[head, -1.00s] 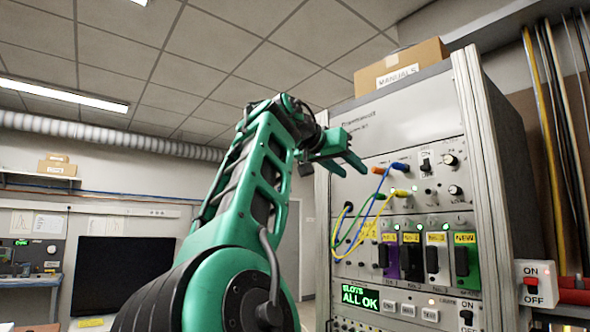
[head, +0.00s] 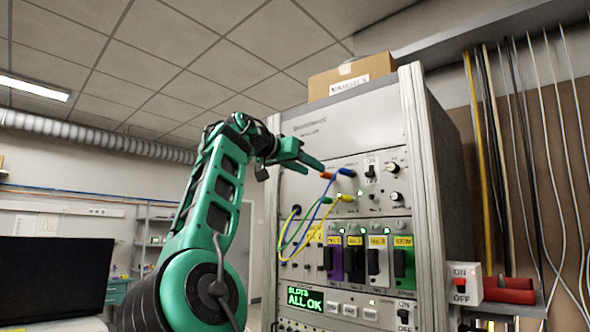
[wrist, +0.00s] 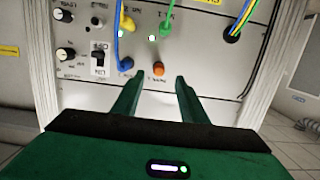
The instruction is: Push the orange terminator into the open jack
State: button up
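The orange terminator (wrist: 158,69) shows as a small round orange end at the instrument panel in the wrist view, beside the blue plug (wrist: 125,64). It also shows in the head view (head: 325,175), just by my fingertips. My gripper (wrist: 156,84) is open, with the terminator in line with the gap between its fingers and apart from both. In the head view my gripper (head: 312,164) reaches the panel from the left. I cannot tell how deep the terminator sits. No empty jack can be made out; any jack behind the terminator is hidden.
Yellow (wrist: 128,22) and green (wrist: 166,26) cable plugs sit close by in the panel. Cables loop below the terminator in the head view. Switches and knobs (head: 394,168) lie to its right. A cardboard box (head: 350,77) stands on the cabinet.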

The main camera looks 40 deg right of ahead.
aim_at(320, 174)
jog(key=shift+w+d+f, duration=0.1)
jog(key=shift+d+f, duration=0.05)
jog(key=shift+d, duration=0.9)
jog(key=shift+w+d+f, duration=0.1)
jog(key=shift+d+f, duration=0.1)
jog(key=shift+d, duration=0.85)
jog(key=shift+w+d+f, duration=0.1)
jog(key=shift+d+f, duration=0.05)
jog(key=shift+d, duration=0.9)
grip_shut()
jog(key=c, duration=0.7)
grip_release()
jog(key=shift+c, duration=0.2)
grip_shut()
jog(key=shift+a, duration=0.15)
jog(key=shift+a, duration=0.95)
jog(key=shift+s+a, duration=0.1)
jog(key=shift+a, duration=0.6)
